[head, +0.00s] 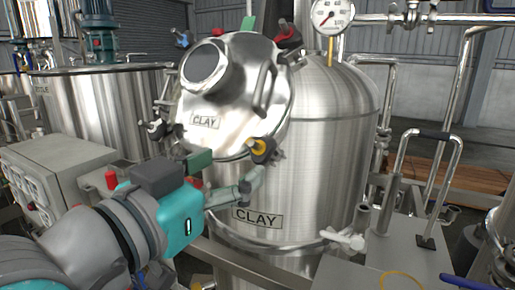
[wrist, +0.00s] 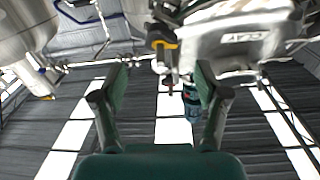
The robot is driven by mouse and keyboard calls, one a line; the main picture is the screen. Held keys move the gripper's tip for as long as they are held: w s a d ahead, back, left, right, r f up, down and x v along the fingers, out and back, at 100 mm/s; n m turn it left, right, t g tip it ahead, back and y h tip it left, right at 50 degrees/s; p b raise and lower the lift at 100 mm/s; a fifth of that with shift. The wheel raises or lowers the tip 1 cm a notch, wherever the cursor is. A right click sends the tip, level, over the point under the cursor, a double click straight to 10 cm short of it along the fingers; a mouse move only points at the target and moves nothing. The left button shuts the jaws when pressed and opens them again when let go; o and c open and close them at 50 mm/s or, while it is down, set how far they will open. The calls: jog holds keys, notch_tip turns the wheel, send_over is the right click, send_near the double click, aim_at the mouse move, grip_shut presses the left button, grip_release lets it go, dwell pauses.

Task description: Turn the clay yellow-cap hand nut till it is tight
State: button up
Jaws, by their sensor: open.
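The clay tank (head: 325,130) is a steel vessel with a round manway lid (head: 245,95) labelled CLAY. The yellow-cap hand nut (head: 262,147) is dark with a yellow cap and sits at the lid's lower right rim. It also shows in the wrist view (wrist: 164,44), above the fingertips in the picture and between their sideways positions. My gripper (head: 228,172) is open and empty, just below and left of the nut in the head view. In the wrist view my gripper's fingers (wrist: 161,85) are spread wide, with nothing between them. I see no contact with the nut.
A lid handle (head: 266,88) stands out near the yellow nut. A grey control box (head: 65,175) is at left. A valve (head: 343,238) and railing (head: 430,160) are at right.

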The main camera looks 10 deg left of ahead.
aim_at(256, 150)
jog(key=x, duration=0.8)
jog(key=shift+w, duration=0.15)
jog(key=shift+c, duration=0.2)
